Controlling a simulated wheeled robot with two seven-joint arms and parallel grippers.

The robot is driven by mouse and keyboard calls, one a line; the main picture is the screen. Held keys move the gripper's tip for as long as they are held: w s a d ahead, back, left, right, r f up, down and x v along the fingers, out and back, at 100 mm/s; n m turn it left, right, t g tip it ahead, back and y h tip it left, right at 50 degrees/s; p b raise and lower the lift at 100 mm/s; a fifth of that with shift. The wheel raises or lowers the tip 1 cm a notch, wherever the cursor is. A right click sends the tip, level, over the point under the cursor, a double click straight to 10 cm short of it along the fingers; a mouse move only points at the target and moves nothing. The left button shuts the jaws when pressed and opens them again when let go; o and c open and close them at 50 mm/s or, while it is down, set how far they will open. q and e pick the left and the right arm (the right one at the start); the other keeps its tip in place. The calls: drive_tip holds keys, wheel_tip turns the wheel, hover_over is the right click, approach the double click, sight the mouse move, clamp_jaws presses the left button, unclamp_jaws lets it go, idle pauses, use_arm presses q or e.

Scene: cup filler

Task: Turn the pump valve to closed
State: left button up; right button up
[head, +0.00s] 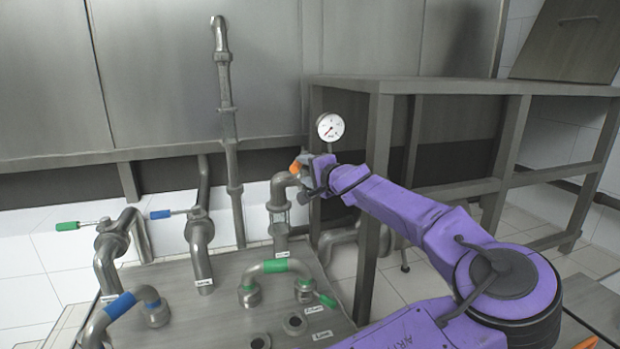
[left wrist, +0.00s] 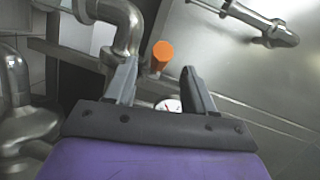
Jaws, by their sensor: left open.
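The valve with the orange handle (head: 296,167) sits at the top of a bent grey pipe, just left of the round gauge. I take this as the pump valve; no label on it is readable. My left gripper (head: 305,172) is at this valve, at the end of the purple arm. In the left wrist view the gripper (left wrist: 160,70) is open, and the orange handle (left wrist: 163,54) shows between its two fingertips, with no visible grip on it. The gripper hides much of the valve body in the head view. My right gripper is not in view.
A white gauge (head: 330,127) is close behind the gripper. Valves with a green handle (head: 67,226) and a blue handle (head: 160,214) stand at left. A green-banded pipe (head: 275,266) is on the steel plate below. A metal table (head: 440,85) stands at right.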

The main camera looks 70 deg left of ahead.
use_arm(q)
drive_tip(key=v, duration=0.2)
drive_tip(key=shift+d, duration=0.3)
